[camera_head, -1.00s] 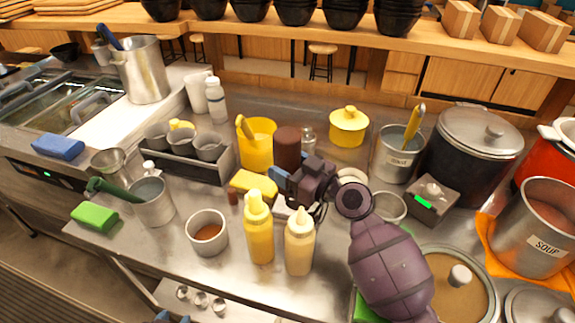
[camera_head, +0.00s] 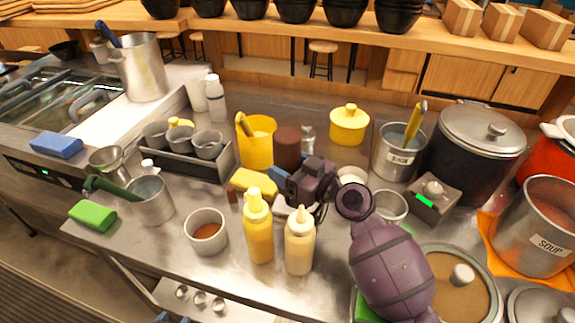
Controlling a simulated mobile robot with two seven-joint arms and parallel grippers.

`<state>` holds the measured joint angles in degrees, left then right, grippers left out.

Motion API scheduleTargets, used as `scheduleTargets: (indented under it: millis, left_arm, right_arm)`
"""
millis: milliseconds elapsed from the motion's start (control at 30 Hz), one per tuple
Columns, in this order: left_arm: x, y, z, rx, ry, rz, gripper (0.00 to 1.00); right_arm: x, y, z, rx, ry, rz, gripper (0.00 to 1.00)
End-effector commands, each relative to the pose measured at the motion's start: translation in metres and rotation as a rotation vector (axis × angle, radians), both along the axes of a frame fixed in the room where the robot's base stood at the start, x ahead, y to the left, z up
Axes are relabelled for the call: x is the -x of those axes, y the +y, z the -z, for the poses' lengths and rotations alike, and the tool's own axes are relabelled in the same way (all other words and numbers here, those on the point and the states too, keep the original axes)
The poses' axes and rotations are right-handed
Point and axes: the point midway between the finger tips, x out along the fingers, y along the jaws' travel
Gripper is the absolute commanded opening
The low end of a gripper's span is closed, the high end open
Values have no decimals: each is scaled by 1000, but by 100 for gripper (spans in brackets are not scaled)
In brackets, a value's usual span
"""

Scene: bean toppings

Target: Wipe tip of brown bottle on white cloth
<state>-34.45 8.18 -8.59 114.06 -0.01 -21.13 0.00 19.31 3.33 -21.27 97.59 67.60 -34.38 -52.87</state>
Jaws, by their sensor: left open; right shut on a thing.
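The brown bottle (camera_head: 287,146) shows as a brown cylinder with a flat top, just behind my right gripper (camera_head: 279,174). The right gripper has blue fingers and is shut on the bottle near its lower end. The bottle's tip is hidden. A small part of the white cloth (camera_head: 282,211) shows under the gripper, mostly covered by the gripper and two squeeze bottles; I cannot tell whether the tip touches it. My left gripper (camera_head: 172,319) shows only as blue fingertips at the bottom edge, apart and empty.
A yellow squeeze bottle (camera_head: 258,230) and a cream one (camera_head: 299,244) stand close in front. A yellow sponge (camera_head: 250,180) lies left of the gripper, with a yellow container (camera_head: 257,148) behind. A sauce cup (camera_head: 206,232) stands front left.

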Motion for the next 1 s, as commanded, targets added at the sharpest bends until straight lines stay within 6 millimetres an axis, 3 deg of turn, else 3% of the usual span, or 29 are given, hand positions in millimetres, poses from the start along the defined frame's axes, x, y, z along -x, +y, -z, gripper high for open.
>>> scheduleTargets:
  millis: [1000]
  left_arm:
    - [1, 0, 10, 0, 8, 2, 43]
  right_arm:
    - [0, 0, 10, 0, 4, 1, 54]
